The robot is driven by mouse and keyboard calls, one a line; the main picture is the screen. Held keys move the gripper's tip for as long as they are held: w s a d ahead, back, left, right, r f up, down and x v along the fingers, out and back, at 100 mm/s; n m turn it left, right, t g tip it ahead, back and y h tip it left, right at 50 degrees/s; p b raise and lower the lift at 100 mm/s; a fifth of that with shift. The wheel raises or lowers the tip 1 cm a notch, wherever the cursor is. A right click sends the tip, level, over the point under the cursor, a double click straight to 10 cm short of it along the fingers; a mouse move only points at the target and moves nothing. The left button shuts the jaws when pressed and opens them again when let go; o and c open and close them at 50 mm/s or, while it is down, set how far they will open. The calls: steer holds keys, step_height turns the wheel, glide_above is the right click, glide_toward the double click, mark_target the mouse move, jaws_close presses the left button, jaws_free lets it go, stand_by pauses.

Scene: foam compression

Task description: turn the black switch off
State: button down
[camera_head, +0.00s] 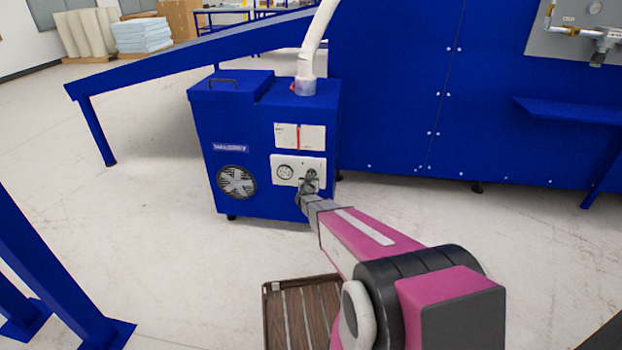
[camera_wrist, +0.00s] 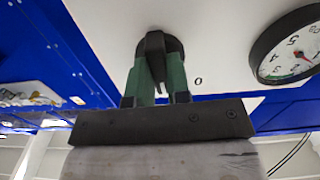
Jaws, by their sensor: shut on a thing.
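The black switch (camera_wrist: 154,52) is a dark knob on a white panel, seen close up in the wrist view. My gripper (camera_wrist: 160,72) has its green-padded fingers shut on the knob, one on each side of its raised bar. A mark like a small "0" shows on the panel to the right of the knob. In the head view my gripper (camera_head: 309,182) reaches the white panel (camera_head: 285,161) on the front of the blue machine (camera_head: 233,125). It covers the switch there.
A round black-rimmed gauge (camera_wrist: 288,45) is right of the switch in the wrist view. A fan grille (camera_head: 237,182) is on the machine's front. A white hose (camera_head: 315,45) rises from its top. A wooden slatted pallet (camera_head: 300,315) lies on the floor.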

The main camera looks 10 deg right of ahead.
steer(key=n, duration=0.7)
steer(key=shift+n, duration=0.3)
steer(key=shift+c, duration=0.4)
jaws_free()
steer(key=shift+s, duration=0.15)
steer(key=v, duration=0.6)
steer(key=shift+s, duration=0.35)
steer(key=shift+a, duration=0.1)
